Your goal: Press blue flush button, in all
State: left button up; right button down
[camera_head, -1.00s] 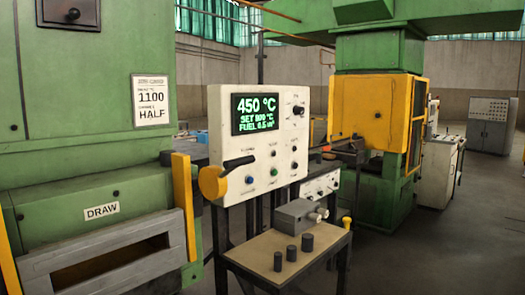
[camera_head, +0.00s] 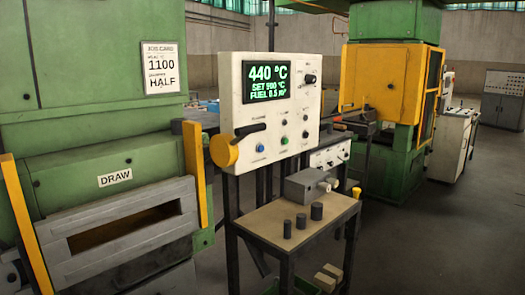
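The blue flush button (camera_head: 260,148) is a small round knob at the lower left of the white control panel (camera_head: 242,75). It sits just right of a yellow round hub (camera_head: 224,150) with a black lever handle (camera_head: 249,130). A green button (camera_head: 284,141) is to its right. The panel's display (camera_head: 267,82) reads 440 °C, SET 900 °C and a fuel line of about 8.5 m³. Nothing covers the blue button. Neither of my grippers is in view.
A small table (camera_head: 258,226) with several dark cylinders and a grey box device (camera_head: 306,185) stands below the panel. The green furnace (camera_head: 90,135) with its DRAW slot is at left. A yellow-green machine (camera_head: 378,82) stands behind right. Floor at right is clear.

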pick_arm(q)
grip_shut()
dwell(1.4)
